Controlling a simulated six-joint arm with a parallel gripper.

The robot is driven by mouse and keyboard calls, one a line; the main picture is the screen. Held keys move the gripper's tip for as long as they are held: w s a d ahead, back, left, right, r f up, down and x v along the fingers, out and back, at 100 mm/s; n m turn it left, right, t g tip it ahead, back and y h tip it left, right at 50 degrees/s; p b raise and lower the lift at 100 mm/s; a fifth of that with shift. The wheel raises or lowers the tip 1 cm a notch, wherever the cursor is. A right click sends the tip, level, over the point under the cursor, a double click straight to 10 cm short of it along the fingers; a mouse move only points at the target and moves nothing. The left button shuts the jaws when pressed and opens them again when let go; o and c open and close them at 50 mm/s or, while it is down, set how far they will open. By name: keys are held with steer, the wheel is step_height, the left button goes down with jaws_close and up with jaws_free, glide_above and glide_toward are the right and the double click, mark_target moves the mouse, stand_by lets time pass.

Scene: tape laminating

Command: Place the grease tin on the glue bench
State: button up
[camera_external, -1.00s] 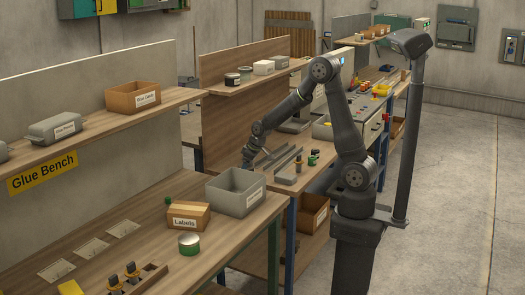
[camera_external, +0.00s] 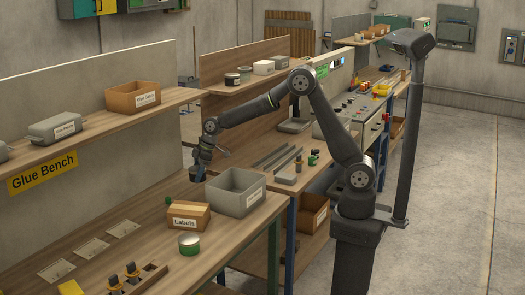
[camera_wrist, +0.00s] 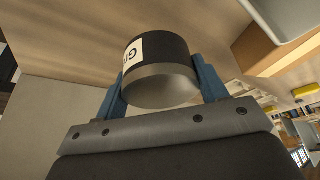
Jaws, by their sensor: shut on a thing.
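My gripper (camera_external: 199,163) is shut on a dark tin (camera_external: 197,174). In the wrist view the tin (camera_wrist: 158,72) sits between two blue fingers (camera_wrist: 160,88), black-sided with a bare metal end and a white label starting with "G"; the rest of the label is turned away. The glue bench (camera_external: 140,205) is the wooden bench at the left, under a yellow "Glue Bench" sign (camera_external: 42,172). The tin is over the bench's far right end, behind the grey bin. I cannot tell whether it touches the bench top.
A grey bin (camera_external: 236,193), a cardboard "Labels" box (camera_external: 187,216) and a green-and-silver tin (camera_external: 189,244) stand near the bench's right end. A shelf (camera_external: 100,125) overhangs the back. The middle of the bench top has clear wood beside several flat plates (camera_external: 90,248).

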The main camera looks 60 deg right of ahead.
steer(key=s+a+r+n, duration=0.1)
steer(key=s+a+r, duration=0.1)
steer(key=a, duration=1.2)
steer(key=n, duration=0.1)
glide_above(152, 249)
steer(key=d, duration=0.2)
steer(key=shift+y, duration=0.3)
steer(key=f, duration=0.5)
steer(key=shift+s+a+f, duration=0.2)
steer(key=shift+s+a, duration=0.05)
steer(key=shift+s, duration=0.1)
steer(key=shift+s+a+f, duration=0.1)
steer(key=shift+a+f, duration=0.05)
steer(key=shift+f+g, duration=0.25)
steer(key=shift+g, duration=0.05)
steer(key=shift+f, duration=1.7)
steer(key=shift+f, duration=0.1)
steer(key=o, duration=1.1)
steer(key=shift+f, duration=0.1)
